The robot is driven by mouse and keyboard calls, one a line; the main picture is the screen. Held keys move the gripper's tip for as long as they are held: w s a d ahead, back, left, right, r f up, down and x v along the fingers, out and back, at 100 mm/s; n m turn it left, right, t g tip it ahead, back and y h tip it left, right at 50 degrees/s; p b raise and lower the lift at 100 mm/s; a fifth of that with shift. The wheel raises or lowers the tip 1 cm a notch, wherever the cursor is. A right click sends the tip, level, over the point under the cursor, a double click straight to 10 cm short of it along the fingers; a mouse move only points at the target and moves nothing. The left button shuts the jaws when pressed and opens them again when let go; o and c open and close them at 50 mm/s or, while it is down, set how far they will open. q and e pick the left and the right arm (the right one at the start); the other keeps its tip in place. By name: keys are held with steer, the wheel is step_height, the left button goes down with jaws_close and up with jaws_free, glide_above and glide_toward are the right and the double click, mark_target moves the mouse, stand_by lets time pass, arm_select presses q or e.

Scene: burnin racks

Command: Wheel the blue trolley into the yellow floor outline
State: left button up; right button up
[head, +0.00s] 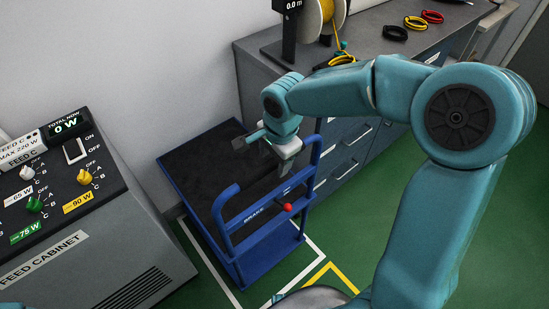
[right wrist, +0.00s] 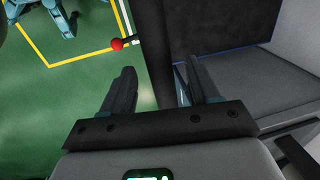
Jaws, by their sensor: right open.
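The blue trolley (head: 238,262) stands by the wall, with a dark deck (head: 197,165) and a blue push handle (head: 268,180) at its near right end. A brake lever with a red knob (head: 287,207) sits on the handle panel beside the word BRAKE; the knob also shows in the right wrist view (right wrist: 117,44). Part of the yellow floor outline (head: 320,272) lies to the right of the trolley, and it shows in the right wrist view (right wrist: 88,56). My right gripper (head: 268,150) is open above the handle. In the wrist view a dark bar passes between its fingers; contact is unclear. My left gripper is out of view.
A white floor outline (head: 212,272) surrounds the trolley's place. The feed cabinet (head: 90,250) stands close on the left. A grey drawer bench (head: 345,150) with a yellow spool (head: 318,18) and cable coils (head: 418,22) stands behind. Green floor (head: 375,205) is open at the right.

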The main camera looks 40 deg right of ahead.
steer(key=shift+w+f, duration=0.1)
steer(key=shift+f, duration=0.2)
jaws_close()
